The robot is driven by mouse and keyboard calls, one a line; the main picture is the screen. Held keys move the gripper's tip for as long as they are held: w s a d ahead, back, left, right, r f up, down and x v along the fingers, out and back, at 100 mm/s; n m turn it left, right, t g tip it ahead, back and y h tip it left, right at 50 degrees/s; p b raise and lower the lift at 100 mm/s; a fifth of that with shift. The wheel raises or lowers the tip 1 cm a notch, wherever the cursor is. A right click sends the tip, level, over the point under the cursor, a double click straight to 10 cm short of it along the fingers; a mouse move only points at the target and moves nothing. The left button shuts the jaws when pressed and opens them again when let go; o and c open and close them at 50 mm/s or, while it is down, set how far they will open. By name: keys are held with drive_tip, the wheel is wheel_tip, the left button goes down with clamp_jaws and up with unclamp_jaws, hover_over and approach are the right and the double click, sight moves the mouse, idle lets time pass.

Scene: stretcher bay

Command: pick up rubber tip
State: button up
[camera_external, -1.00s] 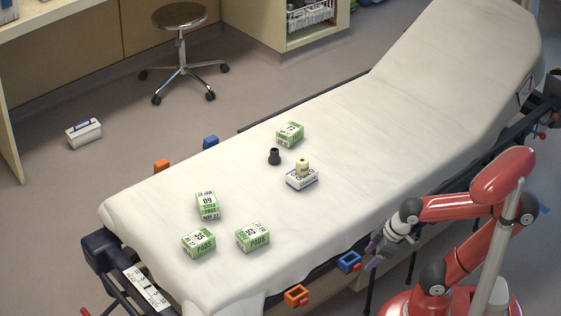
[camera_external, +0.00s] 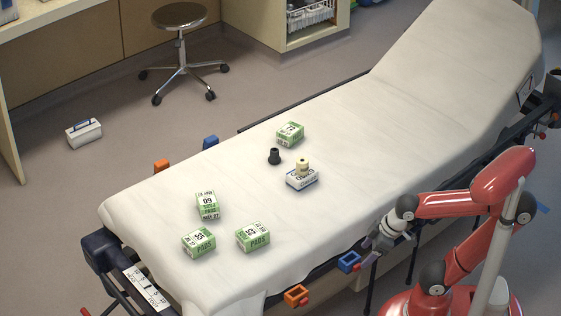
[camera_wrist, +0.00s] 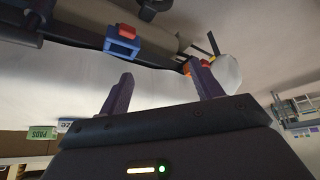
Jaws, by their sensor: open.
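The rubber tip (camera_external: 274,157) is a small black piece standing on the white stretcher sheet, around its middle, in the external view. It is apart from the boxes around it. My gripper (camera_external: 368,252) hangs at the near side edge of the stretcher, well to the right of and nearer than the rubber tip. In the wrist view my gripper (camera_wrist: 160,95) has its two dark fingers wide apart with nothing between them. I cannot make out the rubber tip in the wrist view.
A cream roll (camera_external: 302,166) sits on a white-blue box (camera_external: 301,181) right of the tip. A green box (camera_external: 290,133) stands behind it. Several green PADS boxes (camera_external: 253,237) lie toward the foot. Blue (camera_external: 349,261) and orange (camera_external: 296,295) clamps line the near rail.

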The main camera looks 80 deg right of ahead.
drive_tip(key=w+d+r+g+h+p, duration=0.1)
drive_tip(key=w+d+r, duration=0.5)
drive_tip(key=w, duration=0.5)
drive_tip(key=w+d+r, duration=0.5)
drive_tip(key=w+d, duration=0.3)
drive_tip(key=w, duration=0.2)
drive_tip(key=m+p, duration=0.1)
drive_tip(key=m, duration=0.1)
approach(278, 157)
drive_tip(key=f, duration=0.1)
drive_tip(key=shift+w+d+f, duration=0.3)
drive_tip(key=shift+d+f, duration=0.05)
drive_tip(key=shift+f, duration=0.2)
drive_tip(key=shift+w+d+f, duration=0.3)
drive_tip(key=shift+f, duration=0.3)
drive_tip(key=x, duration=0.6)
drive_tip(key=shift+w+r, duration=0.15)
drive_tip(key=shift+w, duration=0.1)
drive_tip(key=shift+a, duration=0.1)
drive_tip(key=shift+c, duration=0.4)
drive_tip(key=c, duration=1)
